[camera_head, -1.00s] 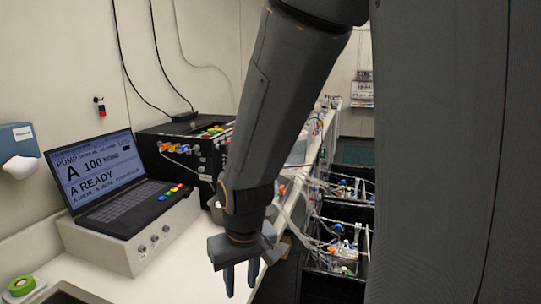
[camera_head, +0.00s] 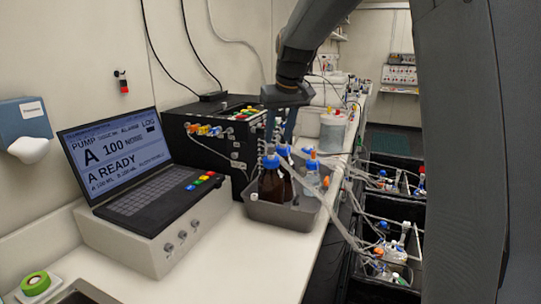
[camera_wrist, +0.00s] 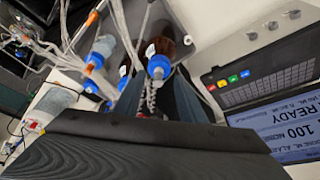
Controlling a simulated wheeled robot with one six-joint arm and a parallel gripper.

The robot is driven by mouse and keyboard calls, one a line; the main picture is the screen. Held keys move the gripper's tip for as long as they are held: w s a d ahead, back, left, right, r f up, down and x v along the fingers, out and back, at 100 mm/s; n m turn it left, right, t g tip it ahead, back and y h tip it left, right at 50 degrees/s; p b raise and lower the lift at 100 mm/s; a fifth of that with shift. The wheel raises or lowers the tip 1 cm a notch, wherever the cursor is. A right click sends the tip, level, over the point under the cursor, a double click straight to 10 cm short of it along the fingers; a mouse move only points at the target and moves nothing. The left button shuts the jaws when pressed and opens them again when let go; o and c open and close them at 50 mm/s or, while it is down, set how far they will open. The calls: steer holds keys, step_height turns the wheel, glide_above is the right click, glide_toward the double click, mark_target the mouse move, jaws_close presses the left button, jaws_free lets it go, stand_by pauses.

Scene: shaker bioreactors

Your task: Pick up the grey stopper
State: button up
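I cannot make out a grey stopper for certain in either view. My gripper (camera_head: 280,141) points down over a grey tray (camera_head: 282,216) holding bottles. Its two fingers are apart, just above and behind the blue-capped bottle tops. In the wrist view my gripper (camera_wrist: 155,72) also shows with fingers apart, and bottle caps and tubing lie beyond them. A brown bottle (camera_head: 270,187) with a blue cap (camera_head: 271,161) stands in the tray. A clear bottle (camera_head: 312,180) with a blue cap stands to its right. I see nothing clearly held.
A laptop-like pump controller (camera_head: 140,180) stands left of the tray. A black box (camera_head: 215,140) with coloured fittings is behind it. Loose clear tubing (camera_head: 335,215) runs from the tray to black crates (camera_head: 390,235) on the right. A green tape roll (camera_head: 35,284) lies at front left.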

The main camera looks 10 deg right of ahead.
mark_target(271, 146)
steer(key=shift+w+a+f+p, duration=0.2)
steer(key=shift+w+f+p, duration=0.7)
steer(key=shift+w+f, duration=0.4)
steer(key=shift+w+a+f+p, duration=0.2)
steer(key=shift+w+f+p, duration=0.65)
steer(key=shift+w+f, duration=0.4)
steer(key=shift+c, duration=0.2)
jaws_close()
